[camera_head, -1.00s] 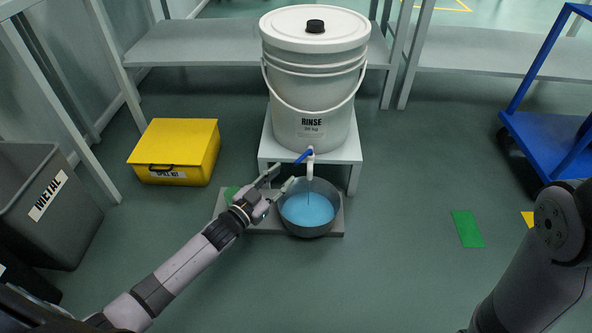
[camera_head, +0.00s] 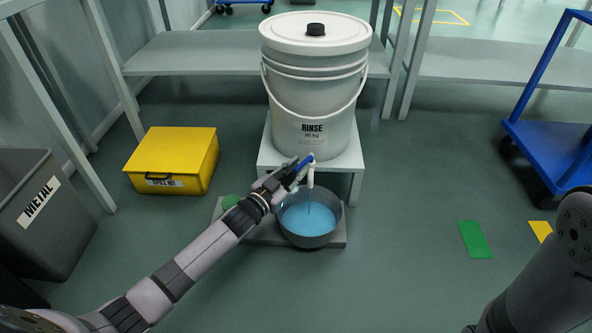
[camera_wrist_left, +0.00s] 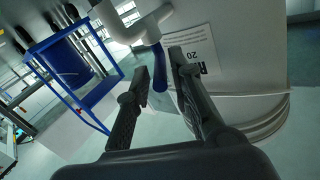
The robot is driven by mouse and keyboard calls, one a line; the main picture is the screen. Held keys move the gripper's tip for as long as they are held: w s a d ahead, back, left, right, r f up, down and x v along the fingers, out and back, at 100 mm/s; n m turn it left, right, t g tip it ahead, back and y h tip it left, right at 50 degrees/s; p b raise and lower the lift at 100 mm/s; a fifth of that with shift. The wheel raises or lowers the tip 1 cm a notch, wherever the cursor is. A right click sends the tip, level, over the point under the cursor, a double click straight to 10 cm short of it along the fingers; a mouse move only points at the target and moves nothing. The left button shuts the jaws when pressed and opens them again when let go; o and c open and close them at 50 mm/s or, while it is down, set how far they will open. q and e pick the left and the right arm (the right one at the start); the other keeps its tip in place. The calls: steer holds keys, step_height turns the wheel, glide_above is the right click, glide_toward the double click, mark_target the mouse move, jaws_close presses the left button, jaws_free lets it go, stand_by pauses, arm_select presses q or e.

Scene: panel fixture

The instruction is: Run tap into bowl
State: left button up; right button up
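The white rinse bucket (camera_head: 312,95) has a white tap (camera_head: 310,178) low on its front, with a blue lever (camera_head: 305,161). A thin stream falls from the spout into the grey bowl (camera_head: 315,241), which holds blue liquid (camera_head: 306,216). My left gripper (camera_head: 298,166) is at the lever. In the left wrist view the fingers (camera_wrist_left: 160,62) are apart, and the lever (camera_wrist_left: 159,68) shows between their tips with small gaps. The tap (camera_wrist_left: 135,25) is just beyond. My right gripper is out of view; only my right arm shows.
The bucket stands on a white stand (camera_head: 268,157). The bowl rests on a grey slab (camera_head: 262,239) with a green round thing (camera_head: 230,202). A yellow spill kit box (camera_head: 172,158) and a grey METAL bin (camera_head: 45,225) are left. A blue cart (camera_head: 555,145) is right.

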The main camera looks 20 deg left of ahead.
arm_select(q)
jaws_close()
stand_by(0.4)
